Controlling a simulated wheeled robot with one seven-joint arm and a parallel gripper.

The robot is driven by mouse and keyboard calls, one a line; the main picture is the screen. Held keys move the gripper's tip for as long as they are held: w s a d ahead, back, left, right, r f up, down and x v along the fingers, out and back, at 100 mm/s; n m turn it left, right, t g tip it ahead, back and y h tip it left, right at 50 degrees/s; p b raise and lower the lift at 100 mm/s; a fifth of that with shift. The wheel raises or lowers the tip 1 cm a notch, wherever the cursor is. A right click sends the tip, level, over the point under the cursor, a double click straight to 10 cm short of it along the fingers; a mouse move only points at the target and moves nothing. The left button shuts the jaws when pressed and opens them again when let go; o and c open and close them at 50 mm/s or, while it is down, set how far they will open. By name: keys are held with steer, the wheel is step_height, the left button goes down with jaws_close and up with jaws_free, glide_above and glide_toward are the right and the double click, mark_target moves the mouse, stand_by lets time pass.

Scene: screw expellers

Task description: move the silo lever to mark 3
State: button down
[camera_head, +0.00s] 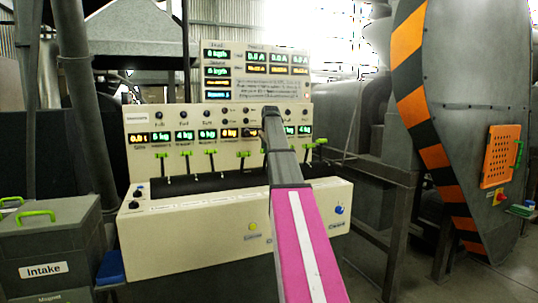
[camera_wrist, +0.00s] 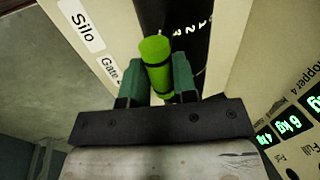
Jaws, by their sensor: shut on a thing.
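In the wrist view, a bright green lever handle (camera_wrist: 156,52) with dark bands stands between the two green fingers of my gripper (camera_wrist: 157,78). The fingers are shut on it from both sides. A white "Silo" label (camera_wrist: 82,22) and a "Gate 2" label (camera_wrist: 110,70) lie on the cream panel to the left. White digits, including 1 and 2, show on the dark strip (camera_wrist: 187,15) behind the handle. I cannot tell which mark the lever points at. In the head view, my arm hides my fingertips and this lever.
In the head view, the cream control console (camera_head: 190,232) has several other green-handled levers, such as one at its left (camera_head: 162,156) and one at its right (camera_head: 321,141). Grey intake boxes (camera_head: 50,240) stand to the left. A striped machine housing (camera_head: 460,100) stands at the right.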

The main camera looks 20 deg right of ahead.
steer(key=shift+w+r, duration=0.2)
steer(key=shift+w, duration=0.35)
steer(key=shift+w+r, duration=0.2)
steer(key=shift+w, duration=0.35)
steer(key=c, duration=0.9)
jaws_free()
steer(key=shift+s, duration=0.1)
steer(key=v, duration=1)
steer(key=shift+r, duration=0.4)
steer(key=shift+s, duration=0.1)
